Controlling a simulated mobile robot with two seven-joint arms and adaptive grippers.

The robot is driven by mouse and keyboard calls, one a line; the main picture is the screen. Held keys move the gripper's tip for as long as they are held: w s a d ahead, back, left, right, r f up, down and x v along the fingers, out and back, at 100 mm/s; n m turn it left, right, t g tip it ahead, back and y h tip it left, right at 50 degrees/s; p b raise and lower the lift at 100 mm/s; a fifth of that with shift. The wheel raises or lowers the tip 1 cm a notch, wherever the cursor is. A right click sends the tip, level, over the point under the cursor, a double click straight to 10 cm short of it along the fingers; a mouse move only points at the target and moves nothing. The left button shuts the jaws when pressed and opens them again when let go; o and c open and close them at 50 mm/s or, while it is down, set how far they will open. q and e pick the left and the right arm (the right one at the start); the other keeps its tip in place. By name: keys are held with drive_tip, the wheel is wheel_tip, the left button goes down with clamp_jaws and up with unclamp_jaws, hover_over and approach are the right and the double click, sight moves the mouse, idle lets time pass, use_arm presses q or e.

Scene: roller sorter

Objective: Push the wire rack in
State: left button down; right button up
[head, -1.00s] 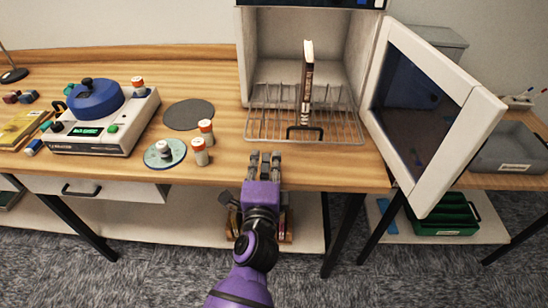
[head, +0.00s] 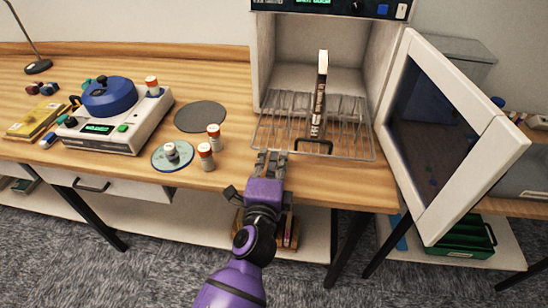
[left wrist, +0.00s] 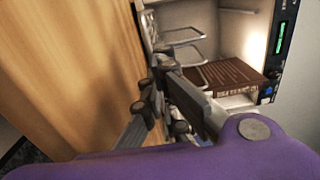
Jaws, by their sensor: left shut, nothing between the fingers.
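The wire rack (head: 346,140) sticks out of the open white cabinet (head: 258,60) over the table's front part. A dark book (head: 318,100) stands upright on it, and a dark handle (head: 314,147) is at its front. My left gripper (head: 271,157), on the purple arm, is shut and empty at the rack's front left corner. Its fingertips meet or overlap the front wire in the head view; contact is unclear. My right gripper is not in view.
The cabinet door (head: 445,125) hangs open on the right. To the left are several white jars with orange lids (head: 206,155), a blue disc (head: 165,163), a grey disc (head: 200,117) and a blue-topped machine (head: 112,120). A drawer (head: 105,187) is below the tabletop.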

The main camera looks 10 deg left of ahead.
sight(283, 116)
use_arm(q)
drive_tip(key=shift+w, duration=0.1)
drive_tip(key=w+b, duration=0.2)
drive_tip(key=w, duration=1.4)
drive_tip(key=shift+w, duration=1)
